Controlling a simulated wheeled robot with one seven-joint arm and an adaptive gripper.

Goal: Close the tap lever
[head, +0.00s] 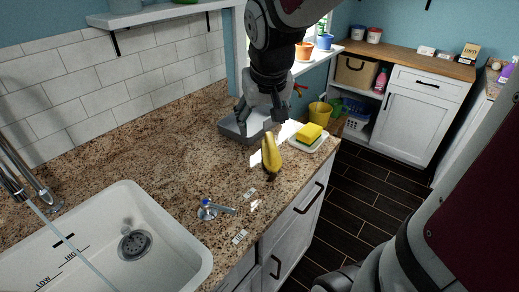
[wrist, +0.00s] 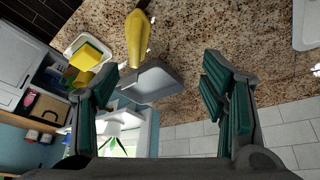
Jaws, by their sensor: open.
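The tap lever (head: 222,209) is a small metal handle on a round base with blue on it, on the granite counter right of the sink. It points right in the head view, between two small white labels (head: 249,193) (head: 239,237) too small to read surely. A thin stream of water (head: 72,246) falls from the faucet (head: 28,184) into the sink (head: 185,262). My gripper (head: 262,116) is open and empty above the far part of the counter, well apart from the lever. Its spread fingers (wrist: 160,70) show in the wrist view, where I cannot make out the lever.
A banana (head: 272,158) lies between my gripper and the lever. A grey tray (head: 232,128) is below my gripper. A yellow sponge (head: 309,132) sits on a white dish (head: 299,146) near the right counter edge. The counter around the lever is mostly clear. A tiled wall (head: 130,75) stands behind.

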